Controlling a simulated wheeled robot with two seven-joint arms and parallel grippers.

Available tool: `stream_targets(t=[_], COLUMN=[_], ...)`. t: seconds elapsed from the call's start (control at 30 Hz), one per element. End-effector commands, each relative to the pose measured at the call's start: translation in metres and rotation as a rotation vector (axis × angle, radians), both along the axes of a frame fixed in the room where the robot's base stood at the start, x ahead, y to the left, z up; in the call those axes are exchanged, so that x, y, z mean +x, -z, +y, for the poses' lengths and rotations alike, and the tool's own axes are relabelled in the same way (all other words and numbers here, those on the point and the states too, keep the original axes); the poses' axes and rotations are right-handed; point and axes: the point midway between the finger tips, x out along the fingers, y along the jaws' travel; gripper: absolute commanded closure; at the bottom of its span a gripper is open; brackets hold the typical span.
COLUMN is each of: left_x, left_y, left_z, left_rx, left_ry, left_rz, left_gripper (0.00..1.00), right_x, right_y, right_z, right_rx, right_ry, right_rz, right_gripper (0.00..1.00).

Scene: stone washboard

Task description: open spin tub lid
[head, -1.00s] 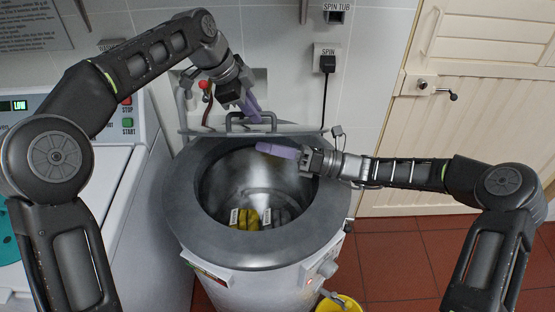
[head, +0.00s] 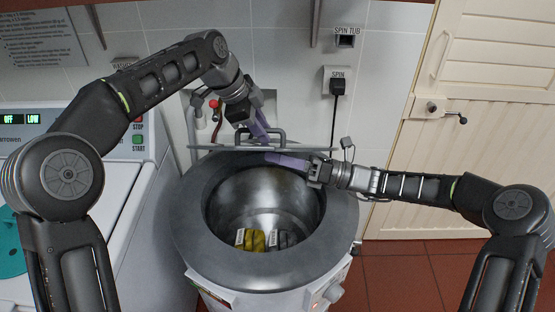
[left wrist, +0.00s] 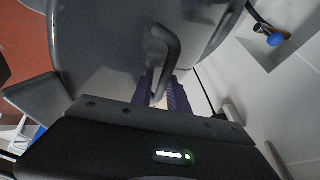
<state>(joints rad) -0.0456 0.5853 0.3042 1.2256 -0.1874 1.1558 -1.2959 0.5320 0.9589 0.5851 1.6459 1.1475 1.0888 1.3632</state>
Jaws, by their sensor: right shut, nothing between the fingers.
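The spin tub (head: 215,259) stands open in the middle of the head view. Its grey lid (head: 208,148) is raised at the back of the rim and seen nearly edge-on; the left wrist view shows its broad face (left wrist: 105,60). The lid handle (head: 280,136) also shows in the left wrist view (left wrist: 172,55). My left gripper (head: 261,130) is at the handle, purple fingers apart with part of the handle in front of the gap. My right gripper (head: 284,161) is shut and empty at the back of the tub opening, just below the lid edge; contact is unclear.
Yellow (head: 257,240) and grey (head: 284,239) items lie inside the tub. A white washer (head: 128,190) with a control panel stands at left. A black plug and cord (head: 337,88) hang on the tiled wall. A cream door (head: 400,180) and red floor are at right.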

Motion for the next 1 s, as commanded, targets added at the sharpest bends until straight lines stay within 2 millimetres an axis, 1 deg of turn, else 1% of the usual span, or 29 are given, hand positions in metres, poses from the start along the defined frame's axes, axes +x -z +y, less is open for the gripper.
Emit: stream_targets(t=[0.03,0.2,0.33,0.47,0.7,0.8,1.0], left_x=[-0.005,-0.005,-0.006,-0.008,-0.014,-0.015,-0.017], left_y=[0.011,0.011,0.005,-0.009,-0.05,-0.062,-0.069], left_z=[0.001,0.001,0.002,0.007,0.021,0.025,0.027], left_rx=[0.012,0.012,0.011,0.01,0.004,0.003,0.002], left_ry=[0.007,0.009,0.009,0.008,0.001,0.001,0.001], left_rz=[0.028,0.027,0.025,0.02,0.004,0.001,-0.001], left_gripper=[0.79,0.66,0.66,0.66,0.66,0.66,0.66], right_x=[0.006,0.006,0.006,0.006,0.006,0.005,0.004], right_y=[-0.008,-0.009,-0.009,-0.008,-0.006,-0.006,-0.004], right_z=[-0.002,-0.001,-0.001,-0.002,-0.002,-0.002,-0.001], right_rx=[0.011,0.011,0.011,0.011,0.008,0.007,0.007], right_ry=[0.016,0.015,0.015,0.016,0.016,0.013,0.011], right_rz=[-0.007,-0.008,-0.008,-0.007,-0.004,-0.004,-0.002], right_gripper=[1.0,1.0,1.0,1.0,1.0,1.0,1.0])
